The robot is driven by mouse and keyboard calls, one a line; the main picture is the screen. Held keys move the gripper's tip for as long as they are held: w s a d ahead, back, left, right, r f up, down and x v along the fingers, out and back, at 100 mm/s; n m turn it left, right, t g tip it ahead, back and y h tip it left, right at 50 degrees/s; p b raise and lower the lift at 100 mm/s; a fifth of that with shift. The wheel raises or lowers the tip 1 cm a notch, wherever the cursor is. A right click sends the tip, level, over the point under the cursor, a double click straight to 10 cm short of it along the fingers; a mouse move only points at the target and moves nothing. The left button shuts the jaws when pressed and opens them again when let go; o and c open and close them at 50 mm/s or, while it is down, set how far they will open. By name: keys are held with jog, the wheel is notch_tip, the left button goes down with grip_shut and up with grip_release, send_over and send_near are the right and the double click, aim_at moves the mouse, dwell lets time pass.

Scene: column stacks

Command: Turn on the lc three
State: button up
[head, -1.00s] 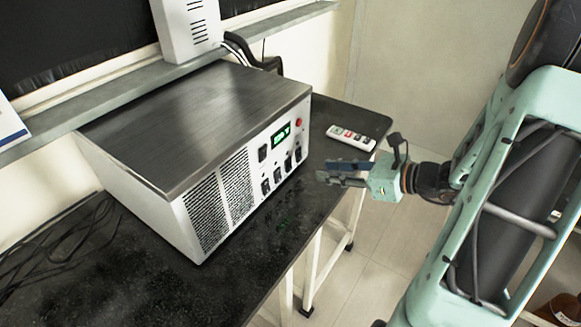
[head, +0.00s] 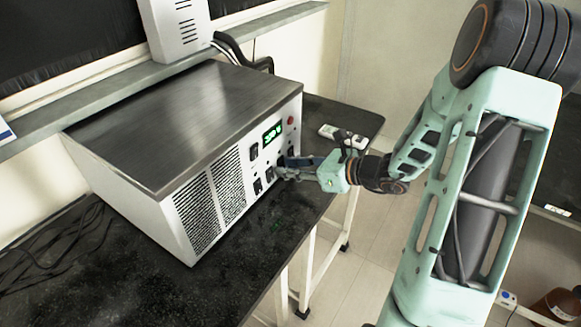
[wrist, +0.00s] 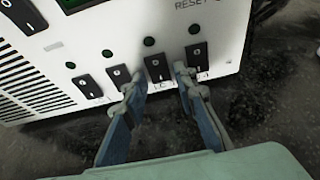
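The white power box (head: 175,230) with a dark metal top stands on the black table. Its front carries a row of black rocker switches, each with a dark green lamp above it. In the wrist view one switch (wrist: 157,67) sits between my fingertips; another (wrist: 198,55) is just right of them, and a third (wrist: 118,77) is left, beside the left finger. The small labels below are partly hidden and too blurred to read the number. My gripper (head: 283,170) is at the panel; its fingers (wrist: 159,71) are apart with nothing held. I cannot tell whether they touch the panel.
A lit green display (head: 272,133) and a red button (head: 290,121) are higher on the panel. A white remote-like strip (head: 363,141) lies on the table behind my gripper. Cables (head: 50,245) lie at the left. The table edge is just below the panel.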

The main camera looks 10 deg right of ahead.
grip_shut()
jog(key=f+b, duration=0.1)
jog(key=b, duration=0.2)
jog(key=shift+f+t+y, duration=0.1)
jog(key=shift+t+y, duration=0.3)
jog(key=t+y+b, duration=0.1)
jog(key=b, duration=0.1)
jog(key=shift+b, duration=0.4)
jog(key=shift+r, duration=0.2)
grip_release()
jog(key=v, duration=1.2)
jog(key=shift+f, duration=0.2)
